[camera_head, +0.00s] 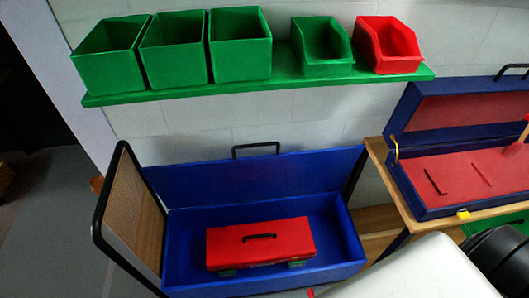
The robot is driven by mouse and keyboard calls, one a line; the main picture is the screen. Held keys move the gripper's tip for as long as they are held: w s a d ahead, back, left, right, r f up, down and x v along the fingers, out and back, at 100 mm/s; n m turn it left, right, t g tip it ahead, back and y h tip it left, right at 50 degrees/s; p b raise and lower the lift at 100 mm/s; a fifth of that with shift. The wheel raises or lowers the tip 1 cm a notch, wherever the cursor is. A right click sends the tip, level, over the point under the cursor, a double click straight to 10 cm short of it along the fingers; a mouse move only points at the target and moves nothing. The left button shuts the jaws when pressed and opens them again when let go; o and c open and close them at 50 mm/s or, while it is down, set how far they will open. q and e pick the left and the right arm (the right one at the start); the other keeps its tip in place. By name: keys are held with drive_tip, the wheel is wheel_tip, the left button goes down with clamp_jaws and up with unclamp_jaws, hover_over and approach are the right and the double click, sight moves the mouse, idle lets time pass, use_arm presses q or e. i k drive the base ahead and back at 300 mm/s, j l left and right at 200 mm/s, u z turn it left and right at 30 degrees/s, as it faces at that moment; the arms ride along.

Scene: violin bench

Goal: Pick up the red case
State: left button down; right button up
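The red case (222,241) is a long box with a black handle on top and green pieces along its lower front edge. It lies inside a blue open box (188,222), near the middle of its floor. The blue box has a raised blue back panel with a black handle. Neither of my gripper's fingertips can be made out. A white part of my own body fills the lower right corner, with a black part beside it, clear of the red case in the picture.
An open blue case (406,115) with red lining stands on a wooden bench at the right. A green shelf (190,91) on the wall holds several green bins and a red bin (388,45). A black-framed woven panel (133,215) borders the blue box's left. Grey floor (50,220) is clear at left.

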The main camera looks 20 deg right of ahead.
sight(270, 242)
drive_tip(key=z, duration=0.7)
